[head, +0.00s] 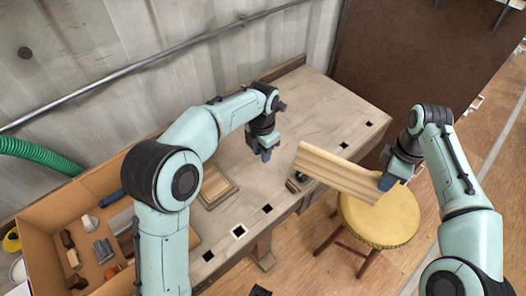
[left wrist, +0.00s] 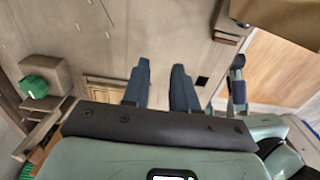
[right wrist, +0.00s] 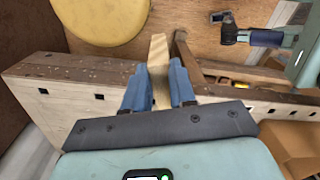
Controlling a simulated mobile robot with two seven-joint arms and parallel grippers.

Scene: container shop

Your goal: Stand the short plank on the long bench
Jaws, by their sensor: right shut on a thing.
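The short plank (head: 335,170) is pale wood with a moulded face. My right gripper (head: 387,183) is shut on its right end in the head view. The plank is held in the air on its long edge, sloping in the picture. Its far end overlaps the front edge of the long bench (head: 330,115); I cannot tell its height above it. In the right wrist view the plank (right wrist: 158,68) shows edge-on between the fingers. My left gripper (head: 265,155) hangs over the bench top, empty; its fingers stand apart in the left wrist view (left wrist: 160,85).
A round yellow stool (head: 385,222) stands in front of the bench, below the plank. A square wooden frame (head: 222,192) lies on the bench. A box of tools (head: 40,240) is at the left. The bench's right half is clear.

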